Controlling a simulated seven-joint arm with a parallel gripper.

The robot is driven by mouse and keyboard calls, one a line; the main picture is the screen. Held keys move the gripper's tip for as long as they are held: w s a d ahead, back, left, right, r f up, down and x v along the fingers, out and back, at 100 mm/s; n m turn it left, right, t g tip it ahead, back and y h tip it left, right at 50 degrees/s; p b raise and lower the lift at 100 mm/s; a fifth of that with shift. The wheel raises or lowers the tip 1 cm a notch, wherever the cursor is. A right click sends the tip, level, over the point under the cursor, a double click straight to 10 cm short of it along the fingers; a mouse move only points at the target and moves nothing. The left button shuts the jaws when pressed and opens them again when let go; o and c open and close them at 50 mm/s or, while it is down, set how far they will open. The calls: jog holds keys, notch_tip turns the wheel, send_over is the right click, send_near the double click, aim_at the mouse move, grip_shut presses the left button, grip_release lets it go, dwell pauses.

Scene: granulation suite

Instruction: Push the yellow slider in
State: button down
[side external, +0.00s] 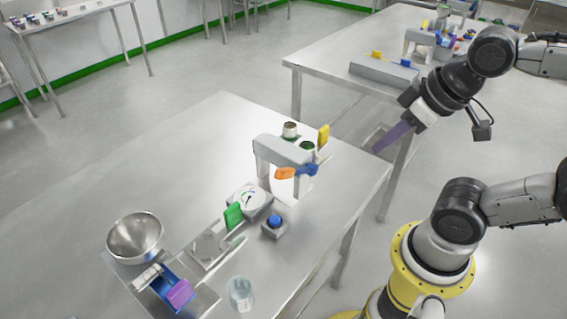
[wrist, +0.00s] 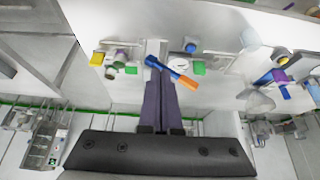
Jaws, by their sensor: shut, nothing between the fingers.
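The yellow slider (side external: 323,136) appears as an upright yellow tab at the far right end of the near table, by a grey arch-shaped fixture (side external: 283,150). A yellow tab, which looks like the same one, shows at the left of the wrist view (wrist: 97,59). How far the slider stands out I cannot tell. My gripper (side external: 378,150) has long purple fingers that are shut and empty. It is in the air to the right of the yellow tab, apart from it, near the table's right edge. Its fingers also show at the centre of the wrist view (wrist: 160,78).
An orange-and-blue handle (side external: 285,173) sticks out from the arch. Jars (side external: 290,130) stand beside it. A dial (side external: 249,200), green tab (side external: 233,215), blue button (side external: 274,221), metal bowl (side external: 135,237) and glass (side external: 240,293) stand leftward and nearer.

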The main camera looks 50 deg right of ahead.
jog(key=c, duration=1.2)
grip_release()
jog(key=shift+c, duration=0.2)
jog(key=shift+o, duration=1.2)
jog(key=shift+r+n, duration=0.3)
jog(key=shift+n, duration=0.1)
jog(key=o, duration=0.5)
jog(key=shift+n, duration=0.5)
jog(key=w+r, duration=0.2)
jog(key=r, duration=0.1)
jog(key=shift+w+d+r, duration=0.15)
jog(key=shift+w+r, duration=0.15)
jog(key=shift+w, duration=0.1)
jog(key=o, duration=0.3)
jog(key=shift+n, duration=0.3)
jog(key=w, duration=0.1)
jog(key=w+d+r, duration=0.1)
jog(key=w, duration=0.1)
jog(key=w+r, duration=0.1)
jog(key=shift+w+d+r, duration=0.2)
jog(key=shift+w, duration=0.05)
jog(key=m+g, duration=0.2)
jog(key=g, duration=0.4)
send_over(324, 128)
notch_tip(324, 128, down, 15)
notch_tip(324, 128, down, 13)
jog(key=shift+f, duration=0.1)
